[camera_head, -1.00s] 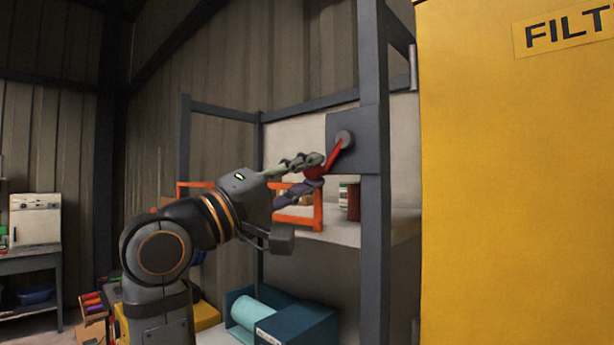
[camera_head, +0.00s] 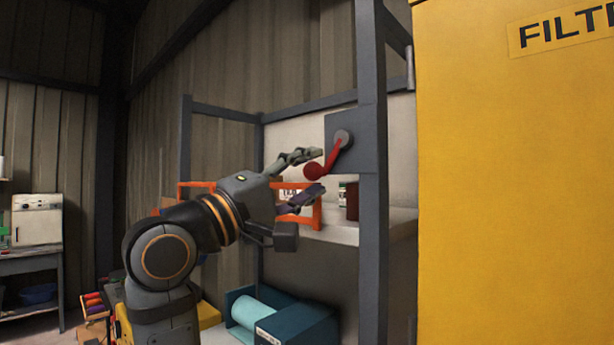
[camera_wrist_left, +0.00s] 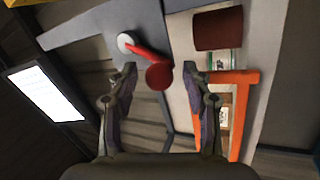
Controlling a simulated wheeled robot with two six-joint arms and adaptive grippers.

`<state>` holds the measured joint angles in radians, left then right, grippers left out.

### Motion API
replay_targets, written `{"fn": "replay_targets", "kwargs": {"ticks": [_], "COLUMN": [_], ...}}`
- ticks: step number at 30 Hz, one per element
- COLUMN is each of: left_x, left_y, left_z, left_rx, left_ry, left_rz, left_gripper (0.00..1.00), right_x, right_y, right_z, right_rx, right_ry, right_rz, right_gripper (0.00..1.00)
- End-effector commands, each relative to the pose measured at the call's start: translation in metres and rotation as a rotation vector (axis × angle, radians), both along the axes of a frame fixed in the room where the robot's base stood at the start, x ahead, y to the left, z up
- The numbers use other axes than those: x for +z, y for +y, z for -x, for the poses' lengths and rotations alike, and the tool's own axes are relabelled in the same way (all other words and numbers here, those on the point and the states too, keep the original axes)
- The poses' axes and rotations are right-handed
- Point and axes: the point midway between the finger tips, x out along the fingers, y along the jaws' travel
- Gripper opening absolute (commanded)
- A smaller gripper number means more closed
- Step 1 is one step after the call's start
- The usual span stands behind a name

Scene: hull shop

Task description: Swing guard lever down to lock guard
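The red guard lever (camera_head: 330,158) hangs from a round grey hub (camera_head: 343,139) on a dark plate fixed to the rack post. It slopes down and to the left and ends in a red ball knob (camera_head: 314,171). The orange guard frame (camera_head: 306,212) stands on the shelf below and behind. My left gripper (camera_head: 319,171) is open, its fingers above and below the knob. In the left wrist view the knob (camera_wrist_left: 159,76) sits between the open fingertips (camera_wrist_left: 160,68), with gaps on both sides. My right gripper is not in view.
A grey rack post (camera_head: 373,260) stands right of the lever, with a large yellow cabinet (camera_head: 510,190) beyond it. A dark red can (camera_head: 352,202) stands on the shelf (camera_head: 345,234). A teal box (camera_head: 300,326) lies below.

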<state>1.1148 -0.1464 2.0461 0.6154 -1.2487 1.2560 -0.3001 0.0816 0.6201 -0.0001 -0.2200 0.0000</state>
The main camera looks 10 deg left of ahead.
Motion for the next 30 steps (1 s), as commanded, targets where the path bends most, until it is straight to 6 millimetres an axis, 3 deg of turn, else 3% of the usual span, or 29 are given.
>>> {"fn": "replay_targets", "kwargs": {"ticks": [8, 22, 30], "left_x": [-0.001, -0.035, -0.042], "left_y": [0.003, 0.057, 0.073], "left_z": [0.003, 0.062, 0.077], "left_rx": [0.002, 0.008, 0.008], "left_ry": [-0.001, -0.001, -0.003], "left_rz": [0.001, -0.008, -0.001], "left_gripper": [0.49, 0.49, 0.49], "right_x": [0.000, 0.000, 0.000], "right_y": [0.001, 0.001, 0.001], "right_z": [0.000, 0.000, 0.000], "right_rx": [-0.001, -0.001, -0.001], "right_ry": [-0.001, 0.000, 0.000], "right_rz": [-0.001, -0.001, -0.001], "right_gripper": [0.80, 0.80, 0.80]}}
